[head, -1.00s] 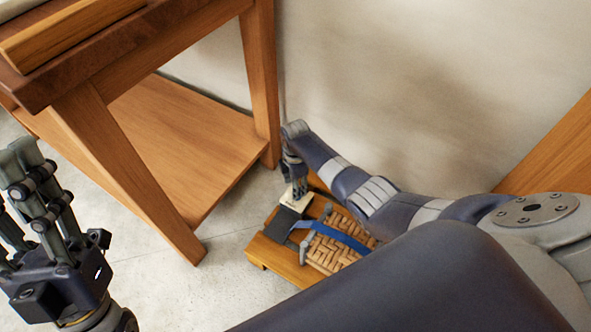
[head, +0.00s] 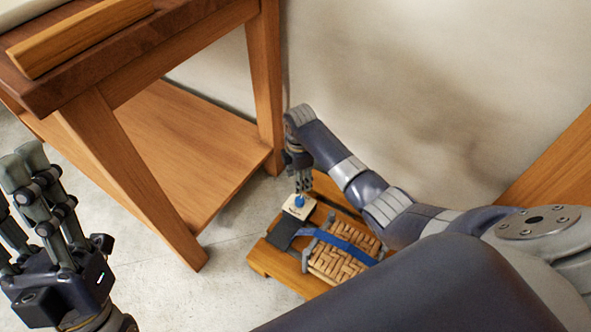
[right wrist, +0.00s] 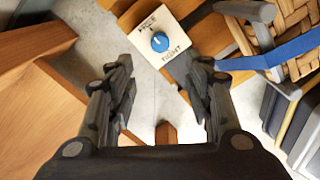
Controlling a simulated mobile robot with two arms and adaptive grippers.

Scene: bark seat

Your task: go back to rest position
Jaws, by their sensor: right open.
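My right gripper (head: 303,186) hangs from the right arm just above a cream box with a blue knob (head: 292,208). In the right wrist view my right gripper (right wrist: 165,100) has its fingers wide apart with nothing between them. The blue knob (right wrist: 160,41) and its cream panel with dark lettering, partly readable as "TIGHT", lie beyond the fingertips, apart from them. The box sits at the end of a low wooden seat (head: 262,262). My left gripper (head: 35,175) is at the left edge, fingers up, partly cut off, holding nothing visible.
The seat has a woven pad (head: 340,262) crossed by a blue strap (head: 345,248). A wooden table with a lower shelf (head: 185,140) stands to the left of my right gripper. A pale wall (head: 400,80) is behind. Grey floor (head: 225,250) is free between table and seat.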

